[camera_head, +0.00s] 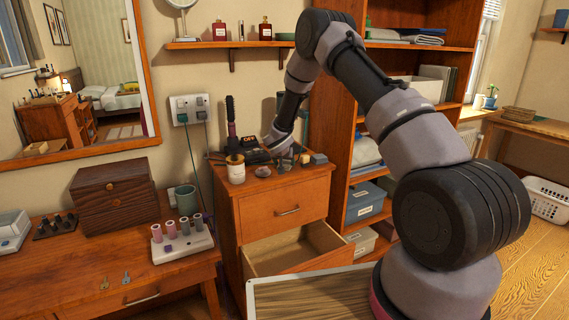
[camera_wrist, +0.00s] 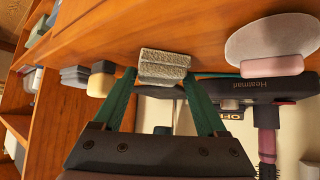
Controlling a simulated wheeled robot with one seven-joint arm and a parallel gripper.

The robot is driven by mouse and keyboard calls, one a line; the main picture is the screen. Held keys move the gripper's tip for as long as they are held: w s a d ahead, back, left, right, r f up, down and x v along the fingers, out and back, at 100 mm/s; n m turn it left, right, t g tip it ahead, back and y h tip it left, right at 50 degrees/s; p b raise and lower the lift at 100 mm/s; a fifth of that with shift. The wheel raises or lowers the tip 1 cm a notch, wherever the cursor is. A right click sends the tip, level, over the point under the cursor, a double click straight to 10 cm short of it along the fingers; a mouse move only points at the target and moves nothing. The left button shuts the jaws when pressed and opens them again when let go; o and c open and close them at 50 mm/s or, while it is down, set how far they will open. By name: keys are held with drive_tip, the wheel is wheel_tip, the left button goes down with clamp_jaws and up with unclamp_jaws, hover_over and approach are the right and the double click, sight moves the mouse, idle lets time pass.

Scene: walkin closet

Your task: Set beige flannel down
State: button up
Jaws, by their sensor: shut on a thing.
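The beige flannel (camera_wrist: 163,67) is a small, folded, grey-beige textured block in the wrist view. My gripper (camera_wrist: 163,76) has its two green fingers on either side of it and is shut on it. In the head view my gripper (camera_head: 280,148) is low over the crowded top of the wooden drawer cabinet (camera_head: 285,207). The arm's end and the clutter make the flannel hard to pick out there. Wood shows right behind the flannel in the wrist view; I cannot tell whether it touches the cabinet top.
Small grey blocks (camera_wrist: 75,75) are on the other side. The cabinet's lower drawer (camera_head: 300,250) stands open. Tall shelves (camera_head: 345,130) rise to the right.

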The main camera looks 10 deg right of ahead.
drive_tip(key=o, duration=0.9)
drive_tip(key=shift+f, duration=0.15)
drive_tip(key=o, duration=0.3)
drive_tip(key=shift+o, duration=0.2)
